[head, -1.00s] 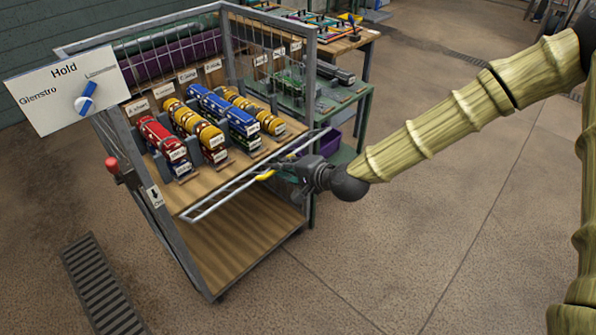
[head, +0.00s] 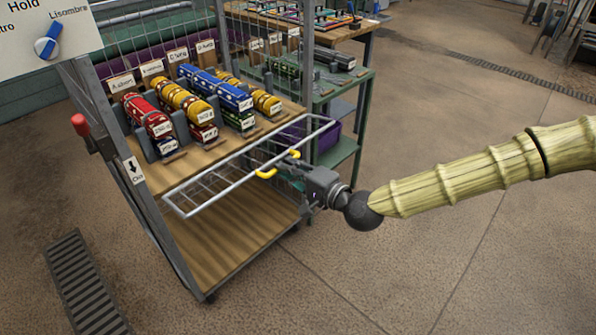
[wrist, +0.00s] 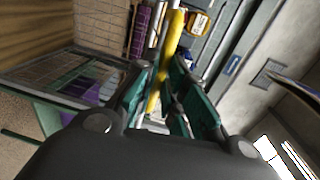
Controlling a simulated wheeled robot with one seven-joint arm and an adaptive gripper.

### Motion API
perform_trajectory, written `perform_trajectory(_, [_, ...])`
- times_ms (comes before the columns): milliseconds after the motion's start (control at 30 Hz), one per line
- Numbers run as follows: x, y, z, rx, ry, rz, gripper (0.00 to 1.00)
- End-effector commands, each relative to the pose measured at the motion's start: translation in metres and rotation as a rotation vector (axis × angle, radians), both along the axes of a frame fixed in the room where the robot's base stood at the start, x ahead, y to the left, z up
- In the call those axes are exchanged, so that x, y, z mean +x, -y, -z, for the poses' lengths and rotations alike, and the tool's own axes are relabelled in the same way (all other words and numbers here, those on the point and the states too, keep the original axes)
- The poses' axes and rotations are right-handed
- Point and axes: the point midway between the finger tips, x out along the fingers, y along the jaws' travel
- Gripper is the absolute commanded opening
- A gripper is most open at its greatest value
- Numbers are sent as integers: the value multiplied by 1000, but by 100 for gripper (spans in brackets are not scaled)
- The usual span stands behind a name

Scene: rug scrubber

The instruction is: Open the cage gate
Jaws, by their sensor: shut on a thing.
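The cage gate (head: 215,188) is a light-framed wire panel at the front of the grey cage (head: 225,60) in the head view. It sticks outward below the shelf of rolled goods, lying close to flat. Its yellow handle (head: 266,174) is on the outer edge. My gripper (head: 288,170) is at this handle from the right. In the wrist view the yellow handle (wrist: 160,75) runs between the teal fingers of my gripper (wrist: 174,85), which is shut on it. Part of the handle is hidden by the fingers.
A red-knobbed lever (head: 80,125) is on the left post above an arrow label (head: 133,170). A sign with a blue knob (head: 48,38) is at upper left. Rolls (head: 190,105) fill the shelf. A green table (head: 345,90) stands behind right. Floor at front right is clear.

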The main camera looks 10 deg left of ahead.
Motion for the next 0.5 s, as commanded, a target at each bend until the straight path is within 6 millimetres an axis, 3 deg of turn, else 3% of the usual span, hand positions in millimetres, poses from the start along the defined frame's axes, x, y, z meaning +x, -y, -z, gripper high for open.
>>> perform_trajectory(500, [-7,-13,13,-2,-4,-26,0])
